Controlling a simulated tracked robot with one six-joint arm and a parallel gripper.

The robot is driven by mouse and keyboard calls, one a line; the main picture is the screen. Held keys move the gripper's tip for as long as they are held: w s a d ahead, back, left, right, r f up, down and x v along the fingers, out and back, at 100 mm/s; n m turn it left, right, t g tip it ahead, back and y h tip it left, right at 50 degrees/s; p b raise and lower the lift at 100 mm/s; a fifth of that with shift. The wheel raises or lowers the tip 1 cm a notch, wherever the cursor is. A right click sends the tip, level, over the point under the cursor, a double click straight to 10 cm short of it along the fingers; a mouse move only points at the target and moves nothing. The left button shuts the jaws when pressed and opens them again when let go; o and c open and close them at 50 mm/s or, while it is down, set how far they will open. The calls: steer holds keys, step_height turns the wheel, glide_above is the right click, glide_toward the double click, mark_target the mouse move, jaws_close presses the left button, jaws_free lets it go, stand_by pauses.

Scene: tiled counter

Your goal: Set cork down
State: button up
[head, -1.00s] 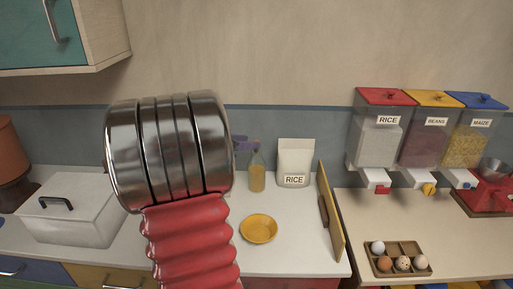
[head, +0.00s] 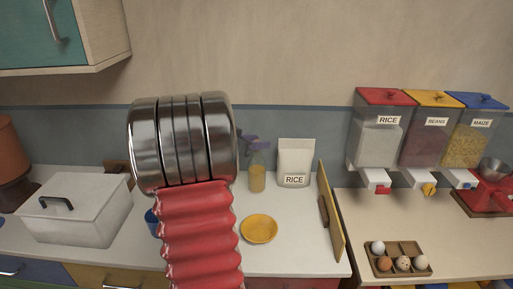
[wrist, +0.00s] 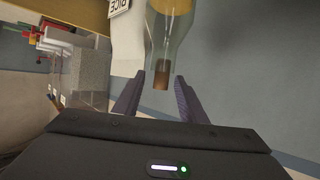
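The brown cork (wrist: 161,76) shows in the wrist view at the mouth end of the clear glass bottle (wrist: 172,38). It appears to sit in the neck. The bottle also stands upright on the counter in the head view (head: 257,180), with yellow contents in its lower part. My gripper (wrist: 159,78) is open, its two purple fingers spread on either side of the cork, with a visible gap on each side. In the head view my gripper (head: 254,142) shows as small purple tips at the bottle's top, partly hidden behind my arm.
A yellow dish (head: 259,229) lies in front of the bottle. A white rice bag (head: 295,164) stands close at its right, and an upright wooden board (head: 331,212) is further right. A white lidded box (head: 75,209) is at left. A blue item (head: 152,222) is partly hidden by my arm.

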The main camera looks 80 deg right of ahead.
stand_by(0.4)
jaws_close()
